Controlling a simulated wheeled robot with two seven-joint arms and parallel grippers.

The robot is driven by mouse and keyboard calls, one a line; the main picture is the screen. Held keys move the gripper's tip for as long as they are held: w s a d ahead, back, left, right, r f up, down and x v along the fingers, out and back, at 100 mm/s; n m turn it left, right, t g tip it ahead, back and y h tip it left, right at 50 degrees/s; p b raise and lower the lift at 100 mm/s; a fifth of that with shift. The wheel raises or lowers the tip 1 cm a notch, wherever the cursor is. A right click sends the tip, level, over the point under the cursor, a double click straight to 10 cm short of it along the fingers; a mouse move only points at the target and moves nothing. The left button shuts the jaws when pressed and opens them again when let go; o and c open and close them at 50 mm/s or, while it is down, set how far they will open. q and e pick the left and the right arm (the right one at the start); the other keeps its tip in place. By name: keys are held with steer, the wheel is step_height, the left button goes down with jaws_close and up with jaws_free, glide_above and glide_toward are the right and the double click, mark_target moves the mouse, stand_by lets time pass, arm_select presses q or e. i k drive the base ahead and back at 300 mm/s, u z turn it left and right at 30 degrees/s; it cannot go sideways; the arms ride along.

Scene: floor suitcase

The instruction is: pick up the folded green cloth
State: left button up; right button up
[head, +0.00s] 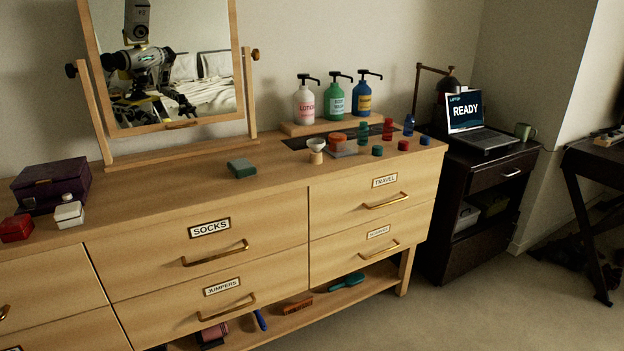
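A small flat green block (242,168), which looks like the folded green cloth, lies on the dresser top in front of the mirror's right foot. It is too small to tell its fabric for certain. Nothing covers it, and there is bare wood around it. Neither of my grippers shows directly in the head view.
The dresser top (190,178) is clear around the green block. A funnel (316,146), small bottles and caps stand to its right, before three pump bottles (334,98). A purple case (52,184) and red and white boxes are at left. All the labelled drawers are shut.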

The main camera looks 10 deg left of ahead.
mark_target(240, 169)
steer(key=z, duration=0.45)
steer(key=k, duration=0.7)
steer(key=u, duration=0.35)
steer(key=i, duration=1.65)
steer(key=u, duration=1.4)
